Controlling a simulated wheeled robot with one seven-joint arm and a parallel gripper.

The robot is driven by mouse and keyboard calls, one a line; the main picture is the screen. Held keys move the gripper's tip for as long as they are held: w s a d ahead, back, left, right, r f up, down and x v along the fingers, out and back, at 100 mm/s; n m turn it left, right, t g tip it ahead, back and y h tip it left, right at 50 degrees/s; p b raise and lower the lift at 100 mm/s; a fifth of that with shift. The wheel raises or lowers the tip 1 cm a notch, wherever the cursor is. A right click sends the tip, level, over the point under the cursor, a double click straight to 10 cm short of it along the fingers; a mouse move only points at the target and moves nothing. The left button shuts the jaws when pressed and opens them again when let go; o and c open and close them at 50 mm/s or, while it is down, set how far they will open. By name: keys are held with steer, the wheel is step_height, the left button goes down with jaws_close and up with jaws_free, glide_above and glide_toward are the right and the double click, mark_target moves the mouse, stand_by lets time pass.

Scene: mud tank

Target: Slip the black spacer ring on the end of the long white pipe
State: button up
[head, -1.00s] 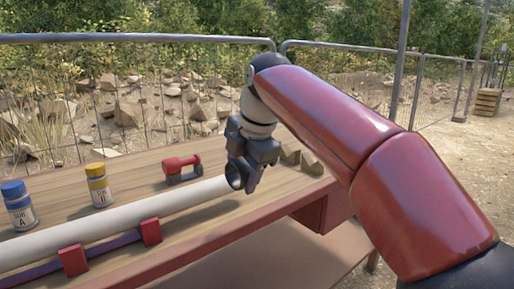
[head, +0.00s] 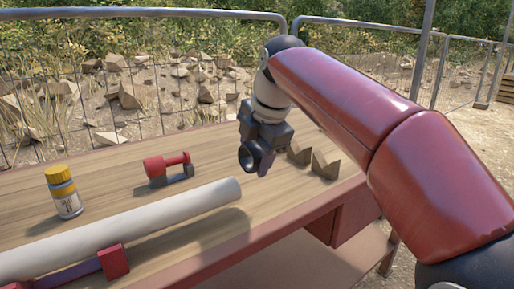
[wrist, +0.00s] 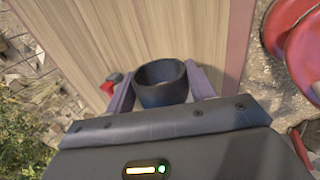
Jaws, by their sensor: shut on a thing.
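The black spacer ring (head: 246,158) is held in my gripper (head: 257,163), its opening facing left toward the pipe side in the head view. In the wrist view the ring (wrist: 160,88) sits between the two fingers of my gripper (wrist: 162,92), which are shut on it. The long white pipe (head: 130,228) lies along the bench from lower left, and its bare right end stops at about the middle of the picture. The ring is apart from that end, up and to the right of it in the head view. The pipe does not show in the wrist view.
The pipe rests on a red bracket (head: 114,262). A yellow-capped bottle (head: 65,198) and a red-and-grey tool (head: 168,169) stand behind it. Two brown wedges (head: 312,160) are right of my gripper. A wire fence (head: 150,100) runs behind the wooden bench (head: 215,150).

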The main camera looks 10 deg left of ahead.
mark_target(208, 190)
steer(key=f+b, duration=0.1)
steer(key=f, duration=0.1)
steer(key=f+b, duration=0.2)
steer(key=shift+s+a, duration=0.15)
steer(key=shift+s, duration=0.05)
steer(key=shift+s+a+f+b, duration=0.2)
steer(key=shift+f+b, duration=0.1)
steer(key=shift+f, duration=0.15)
steer(key=shift+s+a+f+b, duration=0.1)
steer(key=shift+s+f+b, duration=0.05)
steer(key=shift+f+b, duration=0.2)
steer(key=shift+f, duration=0.1)
stand_by(0.3)
steer(key=shift+p, duration=0.35)
steer(key=shift+s+a+p, duration=0.2)
steer(key=shift+s+a, duration=1.4)
steer(key=shift+s, duration=0.3)
steer(key=shift+s+a+p, duration=0.15)
steer(key=shift+s+a, duration=1.4)
steer(key=shift+s, duration=0.3)
steer(key=o, duration=0.9)
